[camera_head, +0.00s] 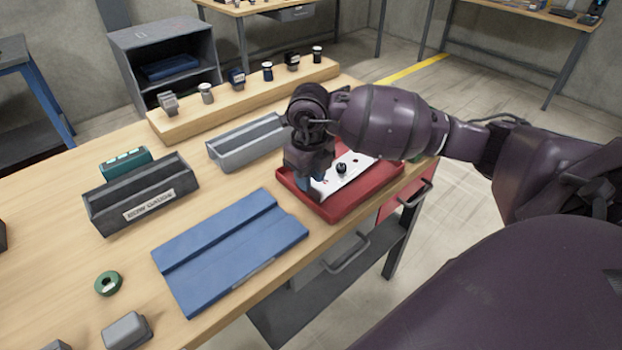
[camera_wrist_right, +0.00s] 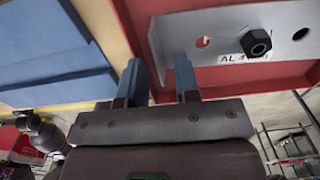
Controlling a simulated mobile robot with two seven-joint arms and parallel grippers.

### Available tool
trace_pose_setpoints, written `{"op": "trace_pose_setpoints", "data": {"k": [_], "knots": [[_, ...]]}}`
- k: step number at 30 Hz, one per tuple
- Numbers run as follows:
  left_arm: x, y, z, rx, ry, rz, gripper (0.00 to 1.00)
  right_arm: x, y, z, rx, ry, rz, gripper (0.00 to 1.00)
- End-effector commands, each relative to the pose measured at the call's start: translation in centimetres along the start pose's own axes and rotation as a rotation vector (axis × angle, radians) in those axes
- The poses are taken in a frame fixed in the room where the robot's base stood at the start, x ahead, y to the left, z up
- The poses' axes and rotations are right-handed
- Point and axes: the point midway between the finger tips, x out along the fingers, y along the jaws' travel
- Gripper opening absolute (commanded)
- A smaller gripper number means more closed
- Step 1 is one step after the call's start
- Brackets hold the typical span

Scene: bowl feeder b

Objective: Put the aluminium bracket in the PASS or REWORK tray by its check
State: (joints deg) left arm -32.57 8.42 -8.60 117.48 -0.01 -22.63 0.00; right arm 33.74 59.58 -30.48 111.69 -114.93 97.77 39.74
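The aluminium bracket (camera_head: 347,170) is a pale metal plate with a black nut on it, and it lies in the red tray (camera_head: 378,192). In the right wrist view the bracket (camera_wrist_right: 222,36) shows holes and a partly hidden label starting "AL". My right gripper (camera_head: 312,185) points down at the bracket's near left end. In the wrist view its two blue fingers (camera_wrist_right: 160,65) stand apart with a gap, close to the bracket's end. A blue tray (camera_head: 225,250) with a raised step lies to the left. No PASS or REWORK wording is readable. My left gripper is not in view.
A dark labelled holder (camera_head: 143,200) and a grey channel-shaped holder (camera_head: 240,147) stand behind the blue tray. A wooden rack (camera_head: 245,100) with several small parts is at the back. A green ring (camera_head: 108,283) lies at the front left. Bare tabletop shows between them.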

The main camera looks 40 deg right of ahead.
Motion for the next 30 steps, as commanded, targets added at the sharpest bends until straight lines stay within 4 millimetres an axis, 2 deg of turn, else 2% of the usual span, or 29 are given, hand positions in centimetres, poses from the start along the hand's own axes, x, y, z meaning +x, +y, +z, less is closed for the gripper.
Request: {"op": "trace_pose_setpoints", "data": {"k": [1, 6, 15, 21, 30], "knots": [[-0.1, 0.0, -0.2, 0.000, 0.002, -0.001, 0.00, -1.2, 0.0, 0.1, -0.001, -0.007, -0.001, 0.29], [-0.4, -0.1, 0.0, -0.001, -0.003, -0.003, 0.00, -4.6, 0.0, 0.1, -0.002, -0.008, -0.003, 0.29], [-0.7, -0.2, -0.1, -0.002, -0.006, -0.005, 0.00, -9.8, 0.0, 0.0, -0.001, -0.005, -0.002, 0.29], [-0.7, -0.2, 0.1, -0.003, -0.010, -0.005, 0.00, -11.5, 0.0, 0.0, 0.000, -0.003, -0.001, 0.29], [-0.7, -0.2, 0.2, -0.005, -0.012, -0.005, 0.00, -11.8, 0.0, 0.0, 0.000, -0.001, -0.001, 0.29]]}}
